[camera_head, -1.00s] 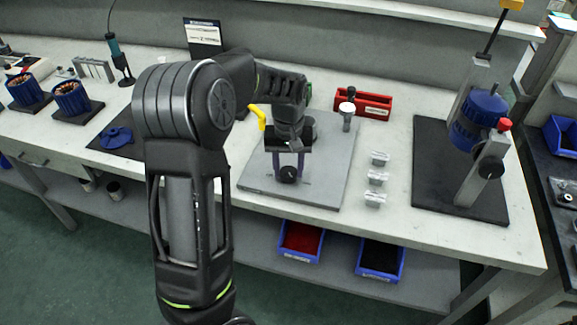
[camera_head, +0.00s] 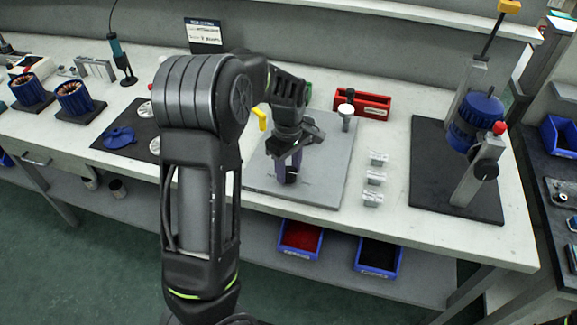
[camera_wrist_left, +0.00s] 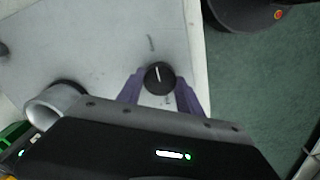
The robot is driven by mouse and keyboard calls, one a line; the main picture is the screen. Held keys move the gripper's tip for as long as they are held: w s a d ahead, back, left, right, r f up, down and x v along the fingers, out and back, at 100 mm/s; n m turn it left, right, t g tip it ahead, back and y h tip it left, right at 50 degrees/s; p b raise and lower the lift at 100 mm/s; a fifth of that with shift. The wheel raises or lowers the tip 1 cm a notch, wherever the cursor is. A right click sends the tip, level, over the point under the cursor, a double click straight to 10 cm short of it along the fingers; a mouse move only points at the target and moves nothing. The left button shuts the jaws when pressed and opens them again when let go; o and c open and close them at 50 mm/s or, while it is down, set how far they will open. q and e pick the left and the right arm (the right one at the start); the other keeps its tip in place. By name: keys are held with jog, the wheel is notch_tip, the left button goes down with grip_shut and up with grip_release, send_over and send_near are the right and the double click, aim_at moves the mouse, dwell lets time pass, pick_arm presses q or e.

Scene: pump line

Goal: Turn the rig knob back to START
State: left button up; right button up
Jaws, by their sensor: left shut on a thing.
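The rig knob (camera_wrist_left: 159,78) is round and black with a white pointer line, seen in the left wrist view. Its pointer is aimed up and slightly left in that picture. Small printed labels lie above and below it, too small to read. My left gripper (camera_head: 289,177) has its purple fingers on either side of the knob, shut on it, and it also shows in the left wrist view (camera_wrist_left: 160,85). In the head view the fingers mostly hide the knob. It sits on the grey plate (camera_head: 326,165) on the bench. My right gripper is not in view.
A yellow handle (camera_head: 259,117) stands close behind my left gripper. A metal post with a black top (camera_head: 346,118) and a red bin (camera_head: 363,103) are at the plate's back right. Several small silver blocks (camera_head: 375,178) lie to its right. A blue pump (camera_head: 474,122) stands further right.

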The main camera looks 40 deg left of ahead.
aim_at(288, 172)
pick_arm(q)
jog(key=shift+n, duration=0.4)
jog(key=o, duration=1.4)
jog(key=shift+c, duration=0.2)
jog(key=shift+r, duration=0.1)
notch_tip(288, 172, up, 8)
jog(key=shift+f, duration=0.15)
jog(key=shift+f, duration=0.1)
